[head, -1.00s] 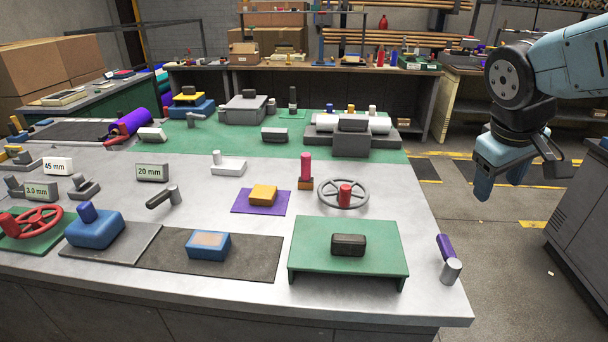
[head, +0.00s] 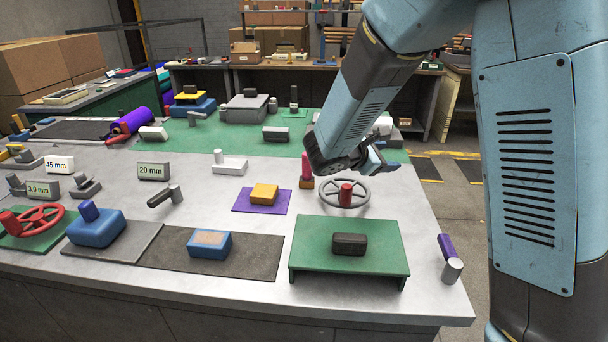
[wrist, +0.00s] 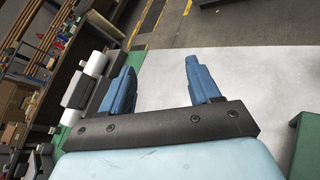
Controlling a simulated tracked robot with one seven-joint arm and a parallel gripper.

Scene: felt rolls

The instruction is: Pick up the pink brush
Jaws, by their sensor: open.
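The pink brush, an upright pink handle on a small brown block (head: 307,171), stands on the grey bench top near the green mat's front edge. The black wrist of my arm is just right of its handle in the head view. My gripper (head: 388,162) points to the right, away from the brush, above and behind the grey handwheel. In the wrist view my gripper (wrist: 160,70) has its two blue fingers spread with nothing between them. The brush does not show in the wrist view.
A green stand (head: 310,240) with a black block is in front. Bare bench top lies between these.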

